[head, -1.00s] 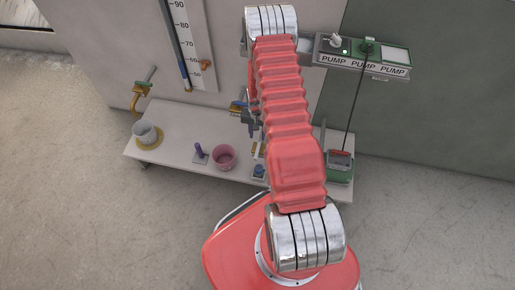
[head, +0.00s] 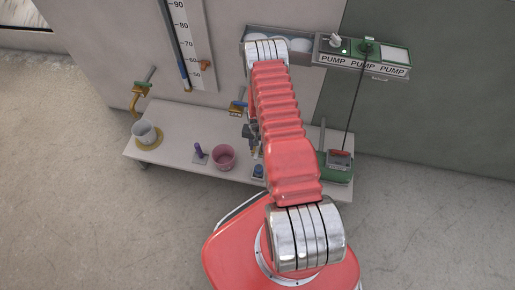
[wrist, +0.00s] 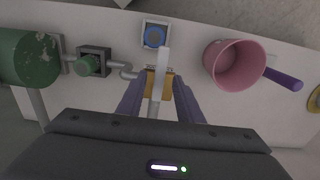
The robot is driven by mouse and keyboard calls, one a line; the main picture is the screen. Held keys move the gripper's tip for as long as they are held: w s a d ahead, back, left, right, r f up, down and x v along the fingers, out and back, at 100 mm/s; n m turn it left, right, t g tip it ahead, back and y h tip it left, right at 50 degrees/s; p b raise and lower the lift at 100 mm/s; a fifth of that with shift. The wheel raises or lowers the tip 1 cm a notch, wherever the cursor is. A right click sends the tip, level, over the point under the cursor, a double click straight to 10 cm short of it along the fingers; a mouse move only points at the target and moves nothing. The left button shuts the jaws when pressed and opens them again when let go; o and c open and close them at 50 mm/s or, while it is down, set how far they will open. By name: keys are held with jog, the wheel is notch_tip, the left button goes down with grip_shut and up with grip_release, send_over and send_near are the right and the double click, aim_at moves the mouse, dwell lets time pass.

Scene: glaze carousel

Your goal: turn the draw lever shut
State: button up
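In the wrist view a pale straight bar (wrist: 162,68), which looks like the draw lever, runs across a brass-yellow block (wrist: 151,87). My gripper (wrist: 159,82) is open, with one purple finger on each side of the bar and a visible gap on both sides. Whether the fingers are level with the bar in depth I cannot tell. In the head view my arm hides most of my gripper and the bar.
A blue knob on a white plate (wrist: 153,37) lies just past the bar. A pink pot (wrist: 233,64) and a purple handle (wrist: 284,78) are to the right. A green tank (wrist: 27,56) and green valve knob (wrist: 88,65) are left. A pump panel (head: 362,62) hangs on the wall.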

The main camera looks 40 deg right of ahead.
jog(key=shift+f, duration=0.8)
jog(key=shift+c, duration=0.5)
grip_shut()
